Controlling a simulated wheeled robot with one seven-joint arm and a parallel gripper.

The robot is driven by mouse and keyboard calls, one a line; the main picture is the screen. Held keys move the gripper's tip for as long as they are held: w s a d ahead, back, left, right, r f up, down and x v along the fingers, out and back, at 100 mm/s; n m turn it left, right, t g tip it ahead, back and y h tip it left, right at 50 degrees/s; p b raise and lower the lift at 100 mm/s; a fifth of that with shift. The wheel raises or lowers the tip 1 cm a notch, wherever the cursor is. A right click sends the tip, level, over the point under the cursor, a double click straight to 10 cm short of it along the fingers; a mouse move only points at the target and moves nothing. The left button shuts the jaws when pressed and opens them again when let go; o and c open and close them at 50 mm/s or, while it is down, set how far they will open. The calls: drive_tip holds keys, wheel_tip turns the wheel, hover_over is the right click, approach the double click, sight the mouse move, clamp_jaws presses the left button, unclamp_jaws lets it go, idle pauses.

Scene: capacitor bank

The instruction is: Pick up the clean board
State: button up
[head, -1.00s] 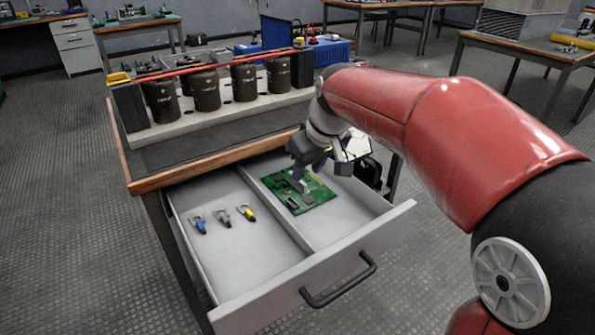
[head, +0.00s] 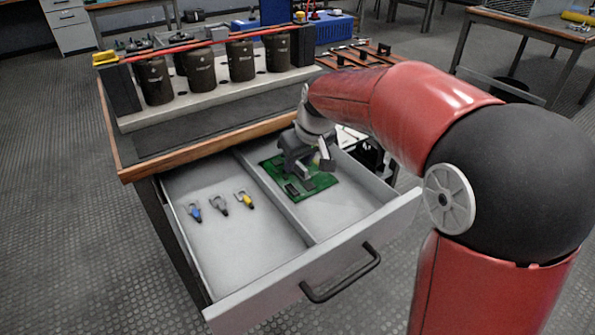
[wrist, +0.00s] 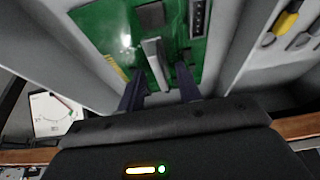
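The green circuit board (head: 299,182) lies flat in the right compartment of the open drawer (head: 240,268). In the wrist view the board (wrist: 95,22) fills the upper middle, with dark chips and a grey upright block (wrist: 156,62) on it. My gripper (head: 306,170) is over the board's right-back part and hides some of it. In the wrist view the two dark fingers (wrist: 160,92) are spread apart, one on each side of the grey block's near end. I cannot tell whether the fingers touch the block or the board.
Several small tools with blue, grey and yellow parts (head: 220,204) lie in the left compartment. A divider (head: 275,200) separates the compartments. The workbench (head: 155,165) carries dark capacitors (head: 240,60) behind the drawer. The compartment's front is clear.

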sight(306, 170)
clamp_jaws()
drive_tip(key=shift+r, duration=0.1)
drive_tip(key=shift+r, duration=0.55)
drive_tip(key=s+d, duration=0.2)
drive_tip(key=s, duration=0.1)
wheel_tip(306, 170, up, 14)
drive_tip(key=p, duration=0.1)
drive_tip(key=shift+s+d+p, duration=0.15)
drive_tip(key=shift+p, duration=0.15)
